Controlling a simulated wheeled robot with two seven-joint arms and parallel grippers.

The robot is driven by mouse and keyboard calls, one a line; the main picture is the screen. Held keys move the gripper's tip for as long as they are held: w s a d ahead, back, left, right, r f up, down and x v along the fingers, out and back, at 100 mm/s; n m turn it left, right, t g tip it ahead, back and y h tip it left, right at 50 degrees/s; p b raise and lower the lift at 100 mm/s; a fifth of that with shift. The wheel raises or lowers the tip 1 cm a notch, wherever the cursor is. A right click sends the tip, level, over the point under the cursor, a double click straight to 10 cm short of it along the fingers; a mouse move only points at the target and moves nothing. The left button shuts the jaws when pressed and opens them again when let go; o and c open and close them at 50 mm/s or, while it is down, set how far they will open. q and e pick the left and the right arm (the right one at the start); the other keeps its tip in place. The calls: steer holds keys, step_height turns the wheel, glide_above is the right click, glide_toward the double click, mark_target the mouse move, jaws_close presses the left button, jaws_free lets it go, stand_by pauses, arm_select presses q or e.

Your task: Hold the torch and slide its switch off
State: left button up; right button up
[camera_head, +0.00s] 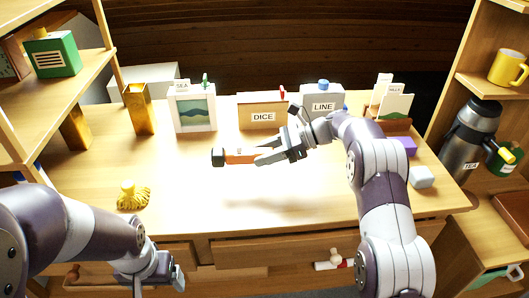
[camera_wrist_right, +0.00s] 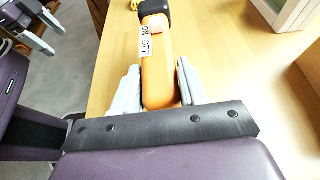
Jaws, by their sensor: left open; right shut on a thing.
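The torch (camera_head: 240,157) has an orange body and a black head, and is held level above the table with its head to the left. My right gripper (camera_head: 268,154) is shut on the rear part of its body. In the right wrist view the torch (camera_wrist_right: 160,75) lies between the two grey fingers (camera_wrist_right: 158,88), its black head away from me. A white ON/OFF label (camera_wrist_right: 147,42) faces up, with a small orange switch beside it; its setting is too small to tell. My left gripper (camera_head: 172,279) is open, low at the table's front edge, apart from the torch.
A DICE box (camera_head: 263,112), a LINE box (camera_head: 322,104) and a picture box (camera_head: 193,108) stand along the back. Purple and grey blocks (camera_head: 423,177) lie at the right. The middle front is clear.

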mark_target(265, 180)
steer(key=shift+f+b, duration=3.15)
steer(key=shift+f, duration=0.5)
steer(key=shift+f, duration=0.1)
